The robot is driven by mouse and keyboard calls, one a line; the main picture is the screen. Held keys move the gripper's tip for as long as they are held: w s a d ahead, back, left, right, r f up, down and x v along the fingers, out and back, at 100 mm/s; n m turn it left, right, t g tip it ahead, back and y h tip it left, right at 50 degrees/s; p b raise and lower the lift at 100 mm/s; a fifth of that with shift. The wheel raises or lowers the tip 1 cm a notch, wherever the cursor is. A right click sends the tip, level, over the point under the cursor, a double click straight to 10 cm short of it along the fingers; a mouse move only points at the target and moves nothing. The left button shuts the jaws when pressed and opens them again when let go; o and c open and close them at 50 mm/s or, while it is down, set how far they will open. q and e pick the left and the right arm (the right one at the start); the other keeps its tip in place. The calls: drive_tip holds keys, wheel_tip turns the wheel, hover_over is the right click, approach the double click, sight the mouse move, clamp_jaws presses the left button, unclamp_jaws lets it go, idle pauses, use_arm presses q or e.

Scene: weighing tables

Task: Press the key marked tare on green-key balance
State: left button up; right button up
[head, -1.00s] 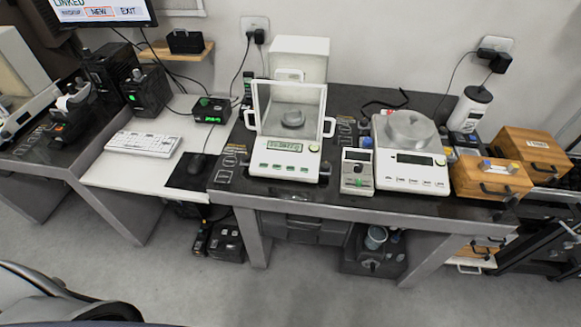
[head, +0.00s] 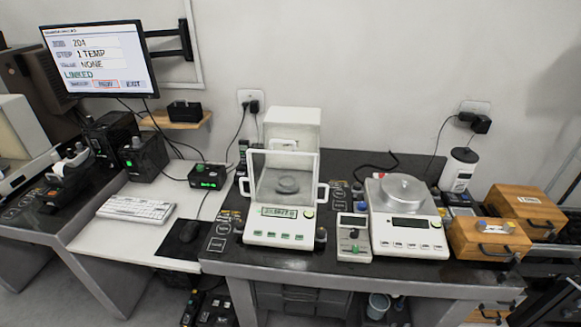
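The green-key balance (head: 279,227) stands on the dark weighing table (head: 345,272), left of the table's middle. Its front panel has a lit green display (head: 278,212) and a row of small green keys (head: 279,236); the key markings are too small to read. A clear draft shield with white side handles encloses its round pan (head: 287,186). A second balance (head: 408,235) with pale keys and a dark display stands to the right, with a round metal item on its pan. Neither gripper shows in the head view.
Wooden boxes (head: 489,238) are at the right. Space before the green-key balance looks clear.

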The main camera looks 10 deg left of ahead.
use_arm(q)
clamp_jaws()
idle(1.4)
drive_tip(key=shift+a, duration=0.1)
